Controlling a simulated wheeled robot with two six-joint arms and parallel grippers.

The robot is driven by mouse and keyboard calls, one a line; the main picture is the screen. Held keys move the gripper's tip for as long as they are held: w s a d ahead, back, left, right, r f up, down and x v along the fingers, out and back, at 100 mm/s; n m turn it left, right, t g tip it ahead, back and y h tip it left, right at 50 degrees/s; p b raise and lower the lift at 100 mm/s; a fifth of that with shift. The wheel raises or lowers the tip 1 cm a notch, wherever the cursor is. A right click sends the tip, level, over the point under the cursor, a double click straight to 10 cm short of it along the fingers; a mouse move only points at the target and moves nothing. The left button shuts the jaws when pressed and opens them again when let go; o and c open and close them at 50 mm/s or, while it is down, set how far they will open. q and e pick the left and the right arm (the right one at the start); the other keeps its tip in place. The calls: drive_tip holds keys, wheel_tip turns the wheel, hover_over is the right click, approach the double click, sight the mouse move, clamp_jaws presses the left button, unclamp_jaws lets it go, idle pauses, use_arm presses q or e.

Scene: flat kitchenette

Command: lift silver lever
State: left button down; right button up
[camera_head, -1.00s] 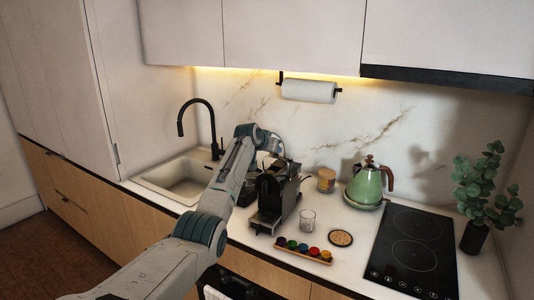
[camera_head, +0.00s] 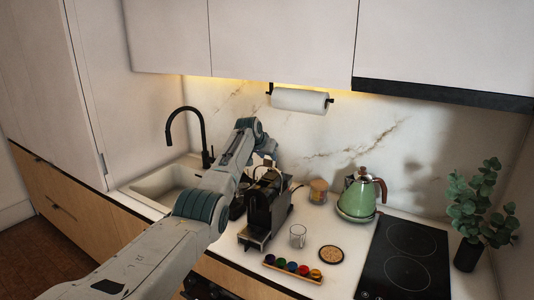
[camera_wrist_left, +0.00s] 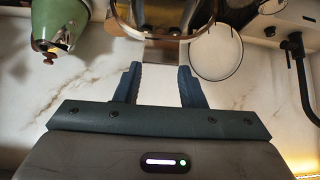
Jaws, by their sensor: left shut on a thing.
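The coffee machine (camera_head: 260,212), black and silver, stands on the counter in the head view. In the left wrist view, which looks upside down, the silver lever (camera_wrist_left: 161,50) is a flat metal piece with a curved band at the top edge. In the head view my left gripper (camera_head: 266,158) is small and partly hidden, at the top rear of the machine. My right gripper is not in view.
A tray of coloured capsules (camera_head: 292,269), a glass (camera_head: 298,236) and a round coaster (camera_head: 331,254) lie near the machine. A green kettle (camera_head: 357,199) and black hob (camera_head: 403,262) are to the right. The sink (camera_head: 166,184) is left.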

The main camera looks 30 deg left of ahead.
use_arm(q)
drive_tip(key=shift+d+f, duration=0.1)
drive_tip(key=shift+f, duration=0.05)
drive_tip(key=c, duration=1.1)
unclamp_jaws()
drive_tip(key=shift+o, duration=0.9)
drive_tip(key=shift+w+f, duration=0.35)
drive_tip(key=shift+w, duration=0.15)
drive_tip(key=shift+s+r, duration=0.25)
drive_tip(key=shift+s, duration=0.05)
drive_tip(key=b+v, duration=0.5)
drive_tip(key=v, duration=0.5)
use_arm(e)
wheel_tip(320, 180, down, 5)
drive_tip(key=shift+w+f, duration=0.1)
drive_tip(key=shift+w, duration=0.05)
